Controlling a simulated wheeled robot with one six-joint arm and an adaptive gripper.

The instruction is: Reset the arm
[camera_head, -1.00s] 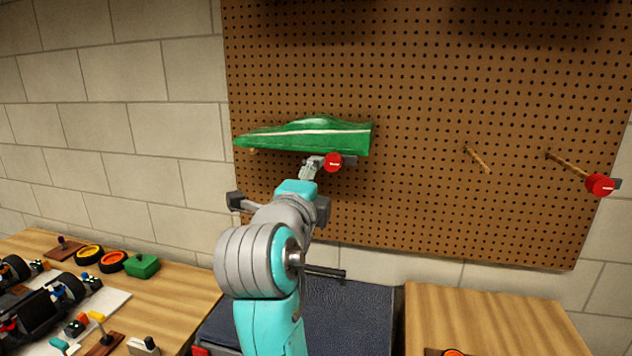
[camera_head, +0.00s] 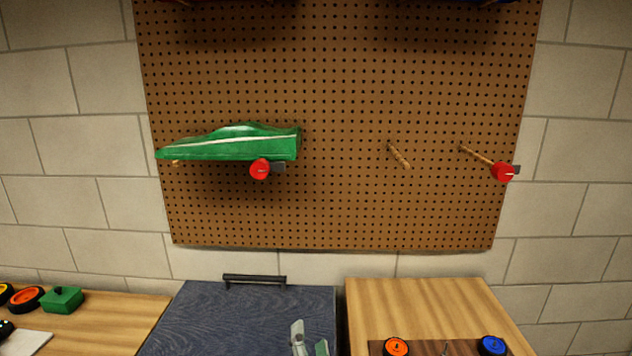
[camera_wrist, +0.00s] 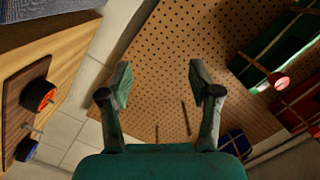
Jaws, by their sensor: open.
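My gripper (camera_wrist: 160,90) is open and empty in the wrist view, with its two fingers spread apart and the pegboard showing between them. In the head view, my gripper (camera_head: 310,342) shows only at the bottom edge, low in front of the dark blue case; the rest of the arm is out of frame. A green car body (camera_head: 235,143) with a white stripe rests on pegs on the pegboard (camera_head: 345,215), well above and apart from my gripper.
A red-tipped peg (camera_head: 260,169) is below the car body, and another (camera_head: 502,173) sticks out at right. Dark blue case (camera_head: 240,310) stands between wooden tops. Orange (camera_head: 396,347) and blue (camera_head: 492,345) wheels lie at right; a green box (camera_head: 62,300) is at left.

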